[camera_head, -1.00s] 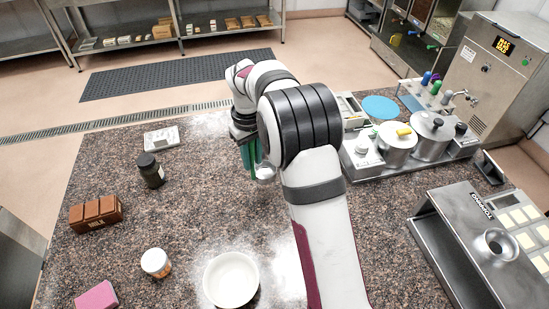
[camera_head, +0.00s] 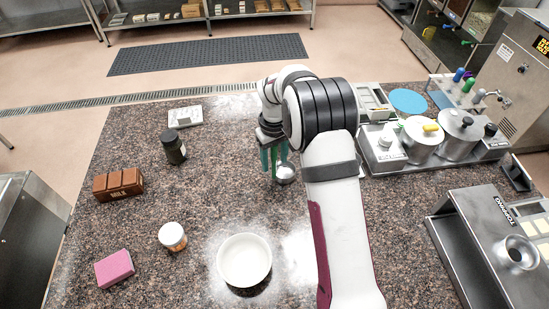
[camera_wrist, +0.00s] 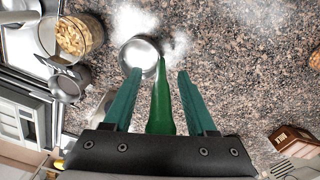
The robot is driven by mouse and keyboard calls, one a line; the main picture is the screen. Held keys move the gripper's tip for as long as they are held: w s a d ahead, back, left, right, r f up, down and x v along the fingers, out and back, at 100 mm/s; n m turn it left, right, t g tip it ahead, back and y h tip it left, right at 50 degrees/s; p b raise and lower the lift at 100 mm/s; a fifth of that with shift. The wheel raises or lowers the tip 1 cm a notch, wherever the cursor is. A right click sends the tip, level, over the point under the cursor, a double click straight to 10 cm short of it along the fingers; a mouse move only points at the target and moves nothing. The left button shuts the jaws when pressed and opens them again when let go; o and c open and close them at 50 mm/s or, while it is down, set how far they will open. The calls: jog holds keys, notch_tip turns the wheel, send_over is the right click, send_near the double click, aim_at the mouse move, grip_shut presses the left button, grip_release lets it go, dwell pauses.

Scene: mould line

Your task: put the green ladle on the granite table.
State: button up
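The green ladle shows in the wrist view as a green handle (camera_wrist: 162,105) with a round silver bowl (camera_wrist: 139,55). In the head view its silver bowl (camera_head: 285,173) is just right of my fingertips, low over or on the granite table (camera_head: 215,200); whether it touches is hard to tell. My gripper (camera_head: 273,165) points down. In the wrist view my gripper (camera_wrist: 159,72) has its two green fingers apart, with the handle between them and a visible gap on each side. In the head view the fingers partly hide the handle.
Pots (camera_head: 422,142) and a steel machine (camera_head: 490,245) are at right.

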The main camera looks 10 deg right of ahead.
notch_tip(320, 180, up, 12)
jog(key=shift+r, duration=0.15)
jog(key=s+r+m, duration=0.3)
jog(key=s+r, duration=0.3)
jog(key=s, duration=0.5)
jog(key=s+f+m+y, duration=0.1)
jog(key=s+m, duration=0.2)
jog(key=s, duration=0.9)
jog(key=s+f+m+y, duration=0.1)
jog(key=s+m, duration=0.3)
jog(key=s, duration=0.7)
jog(key=shift+s+a+f, duration=0.15)
jog(key=shift+s+f, duration=0.25)
jog(key=shift+f, duration=0.4)
